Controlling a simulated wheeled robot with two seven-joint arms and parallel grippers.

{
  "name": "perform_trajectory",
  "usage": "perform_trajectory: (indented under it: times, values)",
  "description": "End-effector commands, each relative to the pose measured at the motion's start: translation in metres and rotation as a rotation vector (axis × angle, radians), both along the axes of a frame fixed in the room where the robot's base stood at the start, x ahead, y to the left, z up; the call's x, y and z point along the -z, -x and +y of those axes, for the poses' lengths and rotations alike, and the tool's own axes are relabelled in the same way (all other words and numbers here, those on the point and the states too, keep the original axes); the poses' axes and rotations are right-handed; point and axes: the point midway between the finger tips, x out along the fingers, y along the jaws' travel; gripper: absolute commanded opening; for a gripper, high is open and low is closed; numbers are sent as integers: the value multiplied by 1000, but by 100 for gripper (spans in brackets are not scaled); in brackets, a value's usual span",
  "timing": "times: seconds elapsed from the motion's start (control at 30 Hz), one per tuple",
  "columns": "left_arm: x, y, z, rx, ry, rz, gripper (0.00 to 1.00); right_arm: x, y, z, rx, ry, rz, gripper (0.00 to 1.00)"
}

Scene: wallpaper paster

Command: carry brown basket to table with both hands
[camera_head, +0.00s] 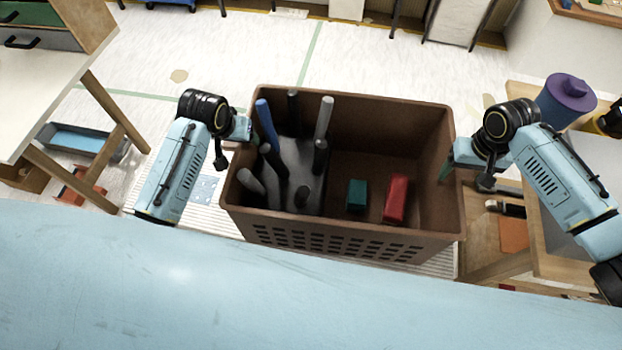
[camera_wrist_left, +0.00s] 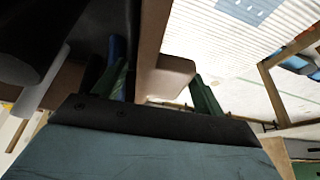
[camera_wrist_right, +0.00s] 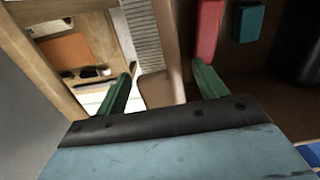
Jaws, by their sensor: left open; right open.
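The brown basket (camera_head: 390,122) stands in front of me, with rolls, a dark box, a green block (camera_head: 357,195) and a red block (camera_head: 397,198) inside. My left gripper (camera_head: 243,128) is at the basket's left rim. In the left wrist view its open green fingers (camera_wrist_left: 160,85) stand on either side of the basket rim (camera_wrist_left: 152,50). My right gripper (camera_head: 448,168) is at the right rim. In the right wrist view its open fingers (camera_wrist_right: 162,85) straddle the rim (camera_wrist_right: 170,50). I cannot tell whether the fingers touch the basket.
A white-topped table (camera_head: 40,95) with wooden legs stands at the left. At the right is a wooden table with a purple spool (camera_head: 566,98) near my right arm. The tiled floor (camera_head: 220,55) behind the basket is largely clear.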

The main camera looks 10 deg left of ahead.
Motion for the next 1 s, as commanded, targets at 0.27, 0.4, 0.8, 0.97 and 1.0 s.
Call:
perform_trajectory:
  times: [0.27,0.4,0.8,0.97,1.0]
  values:
    - [3,-1,0,1,0,0,71,3,0,0,0,1,0,71]
    - [2,-1,0,1,0,0,63,3,0,0,0,1,0,63]
    - [2,-1,0,0,0,0,11,3,0,0,0,1,0,11]
    - [2,-1,0,1,0,0,0,3,0,0,0,0,0,0]
    - [2,-1,0,1,0,0,0,3,0,0,0,0,0,0]
